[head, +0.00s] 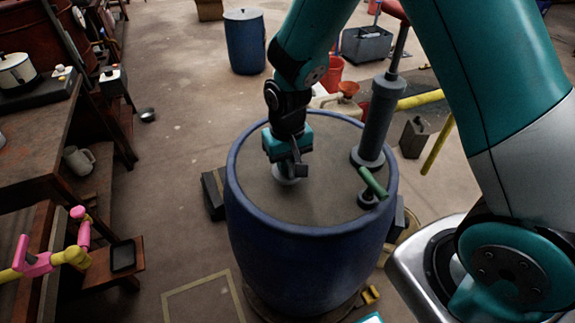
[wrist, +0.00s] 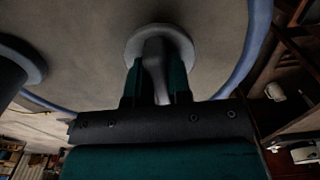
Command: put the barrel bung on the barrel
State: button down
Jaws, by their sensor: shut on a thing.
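The blue barrel (head: 285,255) stands in the middle of the head view with a flat grey-brown top. My gripper (head: 290,168) points down over the left part of that top. It is shut on the barrel bung (head: 286,180), a light grey piece with a round flange. In the wrist view the bung's stem (wrist: 155,62) sits between the two fingers, with its flange against or very close to the barrel top (wrist: 85,50). The flange hides whatever is under it, so I cannot tell whether the bung is seated in a hole.
A grey pump (head: 376,125) stands on the barrel top to the right, and a green-handled fitting (head: 372,183) is in front of it. A workbench (head: 40,135) is at the left. Another blue barrel (head: 244,42) stands farther back. The floor between is mostly clear.

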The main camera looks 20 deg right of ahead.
jog(key=shift+f, duration=0.65)
jog(key=shift+f, duration=0.1)
jog(key=c, duration=1.1)
grip_release()
jog(key=shift+o, duration=0.2)
notch_tip(320, 180, up, 12)
jog(key=shift+f, duration=0.2)
jog(key=s+a+r+n+y, duration=0.2)
jog(key=s+r, duration=0.4)
jog(key=s, duration=0.3)
jog(key=s+a+r+n+y, duration=0.2)
jog(key=s+r+n, duration=0.3)
jog(key=s, duration=0.5)
jog(key=shift+s+a+r, duration=0.3)
jog(key=shift+r, duration=0.05)
